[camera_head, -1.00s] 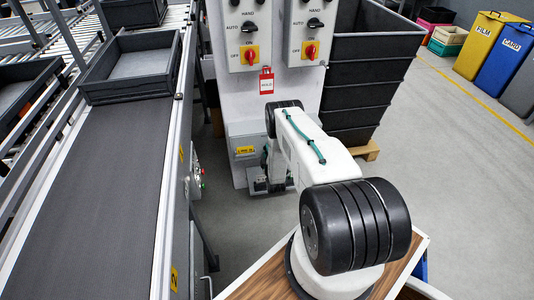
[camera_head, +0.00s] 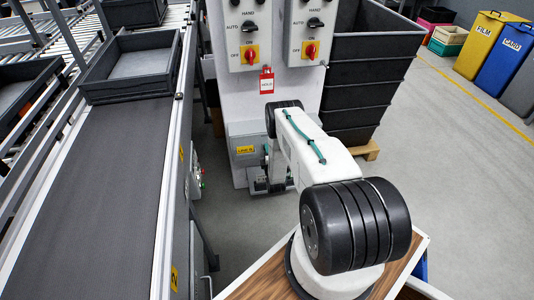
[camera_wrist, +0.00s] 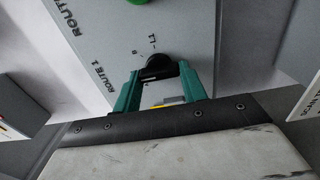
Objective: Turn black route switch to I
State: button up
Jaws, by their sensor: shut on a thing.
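In the wrist view, a black route switch knob (camera_wrist: 158,66) sits on a grey panel (camera_wrist: 105,40) lettered ROUTE 1. Small marks are printed beside the knob, too small to read surely. My gripper (camera_wrist: 160,77) has two green fingers, one on each side of the knob, and is shut on it. The knob's pointer direction is not clear, as the fingers partly hide it. In the head view my arm reaches down to the foot of the white cabinet (camera_head: 240,110); the fingers and the route switch are hidden there.
A green round part (camera_wrist: 137,2) is on the same panel. Two boxes with red rotary switches (camera_head: 249,52) and (camera_head: 311,50) hang above on the cabinet, with a red tag (camera_head: 267,80). A conveyor (camera_head: 100,190) runs at left; stacked dark crates (camera_head: 365,90) stand at right.

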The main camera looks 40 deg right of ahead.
jog(key=o, duration=1)
jog(key=v, duration=0.7)
jog(key=shift+s+a, duration=0.2)
jog(key=shift+s, duration=0.15)
